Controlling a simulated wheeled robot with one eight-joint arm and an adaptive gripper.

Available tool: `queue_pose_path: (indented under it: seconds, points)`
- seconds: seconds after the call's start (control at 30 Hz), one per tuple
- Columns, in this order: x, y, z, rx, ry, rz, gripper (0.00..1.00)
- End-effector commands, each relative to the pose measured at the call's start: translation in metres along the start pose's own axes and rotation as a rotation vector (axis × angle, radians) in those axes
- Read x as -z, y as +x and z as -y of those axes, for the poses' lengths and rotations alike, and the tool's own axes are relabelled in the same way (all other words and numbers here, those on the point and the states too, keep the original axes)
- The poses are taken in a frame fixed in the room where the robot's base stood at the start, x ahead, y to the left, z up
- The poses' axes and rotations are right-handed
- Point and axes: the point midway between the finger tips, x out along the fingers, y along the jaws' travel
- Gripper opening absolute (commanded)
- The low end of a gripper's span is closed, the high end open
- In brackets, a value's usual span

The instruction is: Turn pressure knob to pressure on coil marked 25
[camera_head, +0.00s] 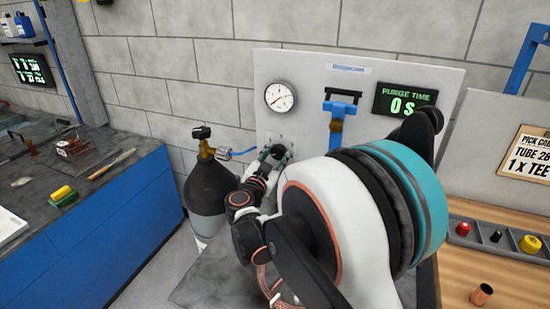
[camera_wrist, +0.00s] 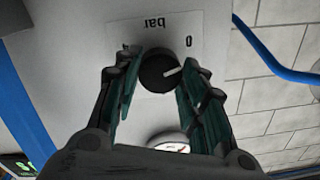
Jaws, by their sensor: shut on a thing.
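The pressure knob (camera_wrist: 158,72) is black and round with a white pointer line, on a pale panel. In the wrist view its label reads "bar" and "0", upside down. My gripper (camera_wrist: 157,80) has its two teal-lined fingers on either side of the knob, shut on it. In the head view my gripper (camera_head: 275,155) reaches the panel below the pressure gauge (camera_head: 280,96), and the knob is hidden behind it. The gauge is white with a red needle; its numbers are too small to read. A copper coil (camera_head: 268,282) shows partly behind my arm; no marking is legible.
A dark gas cylinder (camera_head: 211,185) stands left of the panel. A display (camera_head: 404,100) reads "PURGE TIME 0 S". A blue clamp or handle (camera_head: 341,112) is on the panel. The blue bench (camera_head: 100,215) is left, the wooden table (camera_head: 515,285) right. My arm fills the middle.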

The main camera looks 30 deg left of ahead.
Motion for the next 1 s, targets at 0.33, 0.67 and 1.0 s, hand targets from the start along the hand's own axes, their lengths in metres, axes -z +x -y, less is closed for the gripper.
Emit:
queue_pose_path:
  seconds: [0.33,0.67,1.0]
  points:
    - [-0.0009,0.0,-0.0003,0.002,0.322,-0.01,0.14]
    - [-0.0012,0.0,-0.0001,0.004,0.635,-0.02,0.14]
    - [-0.0016,0.0,-0.0003,0.004,0.959,-0.031,0.14]
